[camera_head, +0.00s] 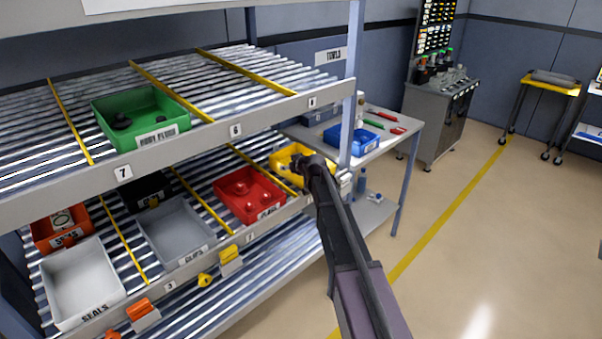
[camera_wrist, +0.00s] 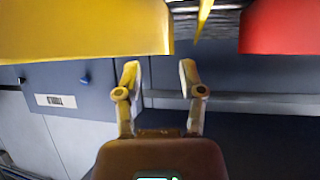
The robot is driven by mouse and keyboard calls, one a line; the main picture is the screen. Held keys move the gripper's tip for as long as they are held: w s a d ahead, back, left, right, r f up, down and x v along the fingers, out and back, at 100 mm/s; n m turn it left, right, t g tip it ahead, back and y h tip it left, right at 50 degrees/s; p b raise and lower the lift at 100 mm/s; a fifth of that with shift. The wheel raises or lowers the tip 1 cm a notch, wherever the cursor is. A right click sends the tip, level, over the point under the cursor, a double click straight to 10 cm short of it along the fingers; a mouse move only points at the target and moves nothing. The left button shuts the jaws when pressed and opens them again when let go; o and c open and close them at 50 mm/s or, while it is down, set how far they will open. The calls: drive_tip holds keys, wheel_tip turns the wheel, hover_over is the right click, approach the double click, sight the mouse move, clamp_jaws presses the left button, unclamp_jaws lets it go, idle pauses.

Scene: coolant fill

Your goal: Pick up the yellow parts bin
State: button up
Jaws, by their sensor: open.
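The yellow parts bin (camera_head: 286,158) sits on the lower roller shelf at its right end, partly hidden behind my gripper and arm in the head view. In the wrist view the yellow bin (camera_wrist: 80,30) fills the upper left, close to the camera. My gripper (camera_wrist: 158,72) is open and empty, its two fingers apart. The fingers lie near the yellow bin's edge, and I cannot tell if they touch it. In the head view my gripper (camera_head: 306,165) is at the yellow bin's front right side.
A red bin (camera_head: 249,196) stands left of the yellow one, past a yellow divider; it also shows in the wrist view (camera_wrist: 285,28). A shelf upright (camera_head: 351,90) stands close right of my gripper. A green bin (camera_head: 150,118) is on the upper shelf. A side table (camera_head: 385,148) holds a blue bin.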

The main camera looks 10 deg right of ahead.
drive_tip(key=shift+b+x, duration=0.4)
drive_tip(key=shift+x, duration=0.9)
